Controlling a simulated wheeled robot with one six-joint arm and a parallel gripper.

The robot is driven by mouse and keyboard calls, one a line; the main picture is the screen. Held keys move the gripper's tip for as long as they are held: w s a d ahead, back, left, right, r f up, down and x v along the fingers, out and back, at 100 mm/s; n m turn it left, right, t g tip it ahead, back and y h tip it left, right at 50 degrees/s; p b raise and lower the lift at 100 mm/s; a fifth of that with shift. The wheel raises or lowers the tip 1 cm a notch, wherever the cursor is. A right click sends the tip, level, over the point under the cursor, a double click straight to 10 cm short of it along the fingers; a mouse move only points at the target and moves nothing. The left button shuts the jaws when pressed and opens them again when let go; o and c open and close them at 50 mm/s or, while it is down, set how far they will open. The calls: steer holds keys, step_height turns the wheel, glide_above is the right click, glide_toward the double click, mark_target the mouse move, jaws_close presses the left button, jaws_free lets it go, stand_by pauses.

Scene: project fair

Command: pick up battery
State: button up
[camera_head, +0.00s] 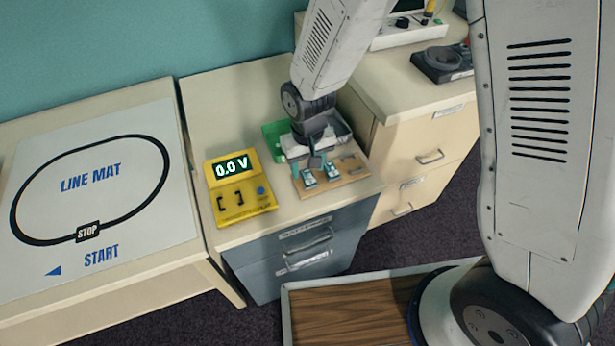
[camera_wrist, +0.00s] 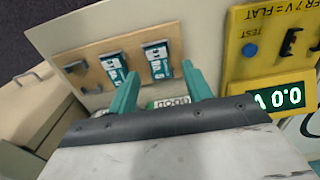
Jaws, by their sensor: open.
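Two batteries with teal and white labels lie on a wooden board (camera_head: 352,163) on top of the grey-drawered cabinet. In the wrist view one battery (camera_wrist: 114,68) is on the left and the other battery (camera_wrist: 158,62) is on the right, both on the board (camera_wrist: 97,77). In the head view they show just in front of my gripper (camera_head: 317,162). In the wrist view my gripper (camera_wrist: 161,92) has its teal fingers spread, with no battery between them. A label, seen upside down and seeming to read "GOOD" (camera_wrist: 170,102), shows beyond the gap between the fingers.
A yellow meter (camera_head: 240,190) reading 0.0 V stands left of the board. A green tray (camera_head: 273,140) is behind, partly hidden by my arm. A line mat (camera_head: 95,180) lies on the left table. Another cabinet (camera_head: 425,150) stands right.

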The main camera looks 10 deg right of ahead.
mark_target(308, 178)
steer(key=shift+f, duration=1.45)
steer(key=c, duration=1.1)
steer(key=shift+o, duration=0.2)
steer(key=shift+r, duration=0.1)
